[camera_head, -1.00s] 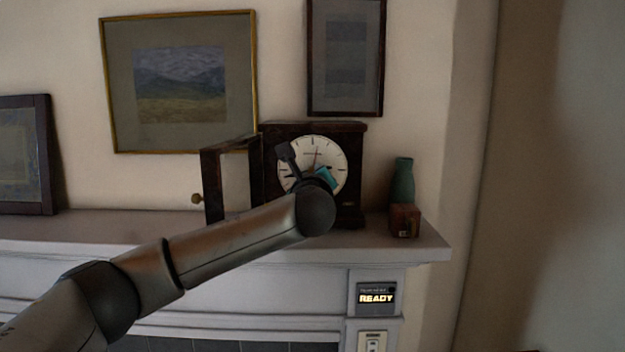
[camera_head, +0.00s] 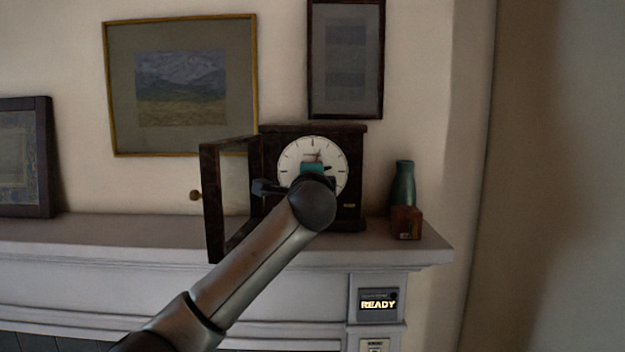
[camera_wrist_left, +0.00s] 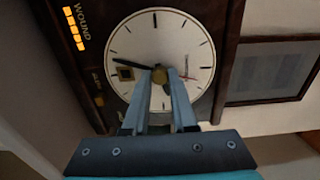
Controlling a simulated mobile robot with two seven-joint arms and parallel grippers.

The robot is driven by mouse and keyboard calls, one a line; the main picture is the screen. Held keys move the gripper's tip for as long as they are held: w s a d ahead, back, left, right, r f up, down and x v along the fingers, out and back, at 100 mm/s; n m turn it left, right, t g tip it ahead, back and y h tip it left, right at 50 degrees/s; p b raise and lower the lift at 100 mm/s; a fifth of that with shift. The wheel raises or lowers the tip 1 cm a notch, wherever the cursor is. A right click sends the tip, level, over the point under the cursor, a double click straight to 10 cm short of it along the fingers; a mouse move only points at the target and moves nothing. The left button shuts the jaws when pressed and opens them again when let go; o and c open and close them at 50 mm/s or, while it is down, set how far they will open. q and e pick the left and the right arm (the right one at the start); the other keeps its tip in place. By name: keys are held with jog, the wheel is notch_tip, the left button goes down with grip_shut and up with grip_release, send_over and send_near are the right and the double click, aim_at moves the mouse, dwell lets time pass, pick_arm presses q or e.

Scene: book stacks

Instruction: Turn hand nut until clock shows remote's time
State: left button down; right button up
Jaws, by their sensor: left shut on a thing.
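The clock (camera_head: 281,218) is a dark wooden case on the mantel with a round white dial and an open door on its left. My left gripper (camera_head: 314,168) is in front of the dial, hiding its centre in the head view. A black hand (camera_wrist_left: 130,64) points to that picture's upper left; the other dark hand is partly hidden by the fingers. A thin red hand shows to the right. I cannot identify a remote. My right gripper is out of view.
The clock's open door (camera_head: 211,205) stands left of my forearm. A green vase (camera_head: 403,184) and a small brown box (camera_head: 406,222) stand right of the clock. A lit READY panel (camera_head: 378,304) is below the mantel (camera_head: 100,238).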

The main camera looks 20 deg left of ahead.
pick_arm(q)
jog(key=shift+n+b, duration=0.65)
jog(key=shift+n, duration=3.95)
jog(key=c, duration=0.7)
grip_release()
jog(key=b+v, duration=0.3)
jog(key=v, duration=1.2)
jog(key=shift+s+b, duration=0.15)
jog(key=shift+b, duration=0.15)
